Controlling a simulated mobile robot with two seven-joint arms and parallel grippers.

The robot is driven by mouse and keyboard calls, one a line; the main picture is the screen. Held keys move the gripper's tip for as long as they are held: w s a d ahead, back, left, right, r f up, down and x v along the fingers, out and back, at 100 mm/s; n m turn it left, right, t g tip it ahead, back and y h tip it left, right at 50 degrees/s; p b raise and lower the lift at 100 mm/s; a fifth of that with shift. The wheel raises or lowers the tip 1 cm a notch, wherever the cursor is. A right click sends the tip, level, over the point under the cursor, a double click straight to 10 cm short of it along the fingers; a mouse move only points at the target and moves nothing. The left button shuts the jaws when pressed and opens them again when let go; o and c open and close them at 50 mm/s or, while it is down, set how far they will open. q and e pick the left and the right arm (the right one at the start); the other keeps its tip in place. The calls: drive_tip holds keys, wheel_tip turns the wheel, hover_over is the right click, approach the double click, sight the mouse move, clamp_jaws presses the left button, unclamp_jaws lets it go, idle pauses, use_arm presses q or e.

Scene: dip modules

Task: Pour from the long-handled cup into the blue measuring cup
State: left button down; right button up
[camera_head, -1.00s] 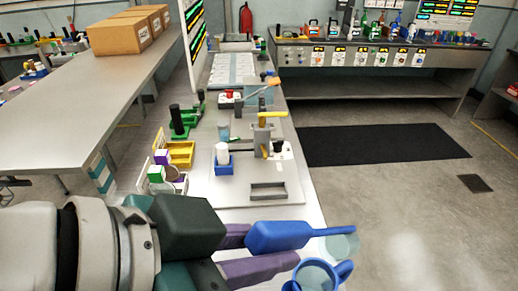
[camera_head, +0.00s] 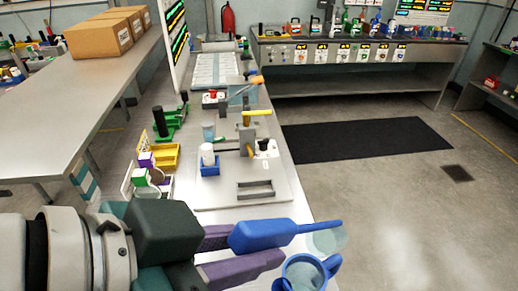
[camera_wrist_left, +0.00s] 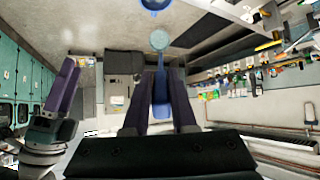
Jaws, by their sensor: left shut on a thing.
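The long-handled cup has a thick blue handle (camera_head: 265,236) and a pale, see-through bowl (camera_head: 328,239). My left gripper (camera_head: 258,249), with purple fingers, is shut on the handle; the bowl sticks out to the right, beyond the fingers. The bowl (camera_wrist_left: 159,40) also shows in the left wrist view. The blue measuring cup (camera_head: 305,275) is at the bottom edge of the head view, just below the bowl, with its own handle at its right; its lower part is cut off. It shows partly at the top of the left wrist view (camera_wrist_left: 155,4). Contents are unclear.
A long bench (camera_head: 300,205) runs away from me, with a blue holder (camera_head: 209,168), a yellow tray (camera_head: 165,156) and a yellow-handled press (camera_head: 252,118). In the left wrist view, a purple finger (camera_wrist_left: 62,88) shows at the left. Open floor lies right of the bench.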

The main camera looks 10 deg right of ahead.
use_arm(q)
drive_tip(key=shift+t+h, duration=0.5)
drive_tip(key=shift+h, duration=0.4)
drive_tip(key=shift+s+a+f+b, duration=0.25)
drive_tip(key=shift+f+b, duration=0.45)
drive_tip(key=shift+b, duration=0.4)
drive_tip(key=shift+s+a+f+b, duration=0.15)
drive_tip(key=shift+a+f+b, duration=0.2)
drive_tip(key=shift+f+b, duration=0.5)
drive_tip(key=shift+s+a+f+b, duration=0.25)
drive_tip(key=shift+f+b, duration=0.25)
drive_tip(key=shift+b, duration=0.8)
drive_tip(key=shift+a, duration=0.1)
drive_tip(key=shift+s+a+f+t+h+b, duration=0.15)
drive_tip(key=shift+a+f+t+h+b, duration=0.15)
drive_tip(key=shift+f+b, duration=0.8)
drive_tip(key=shift+s+a+f+t+h+b, duration=0.15)
drive_tip(key=shift+f+h+b, duration=0.3)
drive_tip(key=shift+b, duration=1.2)
drive_tip(key=shift+s+a+f+t+h+b, duration=0.15)
drive_tip(key=shift+a+f+h+b, duration=0.15)
drive_tip(key=shift+f+b, duration=0.85)
drive_tip(key=shift+r, duration=0.35)
drive_tip(key=shift+w, duration=0.1)
